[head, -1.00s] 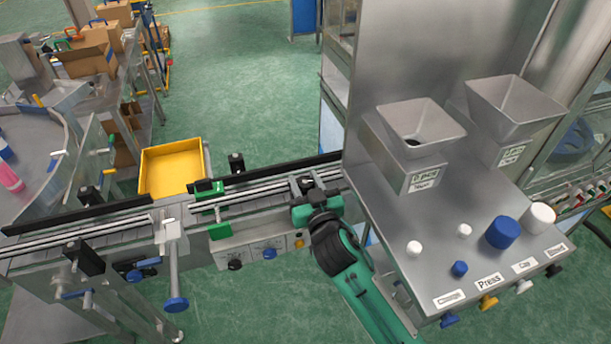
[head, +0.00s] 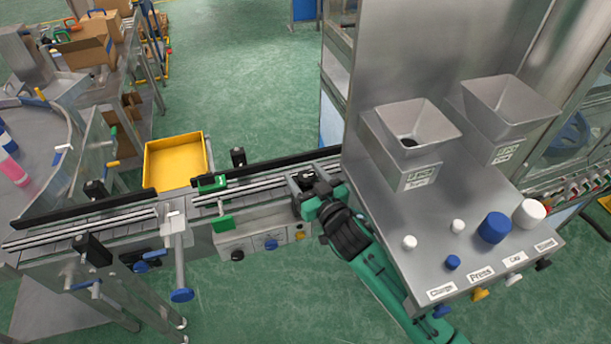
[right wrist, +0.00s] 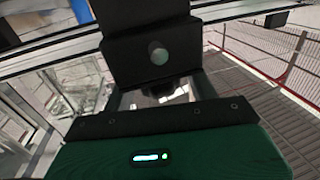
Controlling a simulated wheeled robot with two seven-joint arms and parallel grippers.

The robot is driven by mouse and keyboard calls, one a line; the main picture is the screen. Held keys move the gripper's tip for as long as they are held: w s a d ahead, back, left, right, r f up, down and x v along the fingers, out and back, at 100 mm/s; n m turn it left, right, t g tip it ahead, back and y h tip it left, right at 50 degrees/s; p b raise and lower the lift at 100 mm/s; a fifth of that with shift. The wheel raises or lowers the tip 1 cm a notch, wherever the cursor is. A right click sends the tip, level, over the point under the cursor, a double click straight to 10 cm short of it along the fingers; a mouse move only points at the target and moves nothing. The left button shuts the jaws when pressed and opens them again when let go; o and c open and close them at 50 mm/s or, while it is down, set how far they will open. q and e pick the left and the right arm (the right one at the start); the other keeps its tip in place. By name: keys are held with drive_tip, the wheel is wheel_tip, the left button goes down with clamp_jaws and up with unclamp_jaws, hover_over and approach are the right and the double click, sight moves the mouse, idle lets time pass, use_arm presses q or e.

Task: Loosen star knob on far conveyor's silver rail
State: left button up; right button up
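The far conveyor's silver rail (head: 245,190) runs across the head view to the steel machine. My right gripper (head: 305,184) is at this rail close to the machine, with its green arm coming from the lower right. In the right wrist view, a black block (right wrist: 145,22) with a round grey disc on its face is directly before the green palm, close to the dark gripper parts. I cannot make out the star knob's shape or whether the fingers touch anything; the finger gap is unclear. My left gripper is not in view.
The steel machine (head: 400,235) with hoppers and blue and white caps stands right of my gripper. A yellow bin (head: 175,164) sits behind the conveyor. Open green floor lies in front.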

sight(309, 183)
drive_tip(key=shift+s+d+f, duration=0.15)
drive_tip(key=shift+s+d, duration=0.1)
drive_tip(key=shift+s, duration=0.2)
drive_tip(key=b+v, duration=0.2)
drive_tip(key=v, duration=0.4)
drive_tip(key=shift+s+d, duration=0.15)
drive_tip(key=shift+s, duration=0.1)
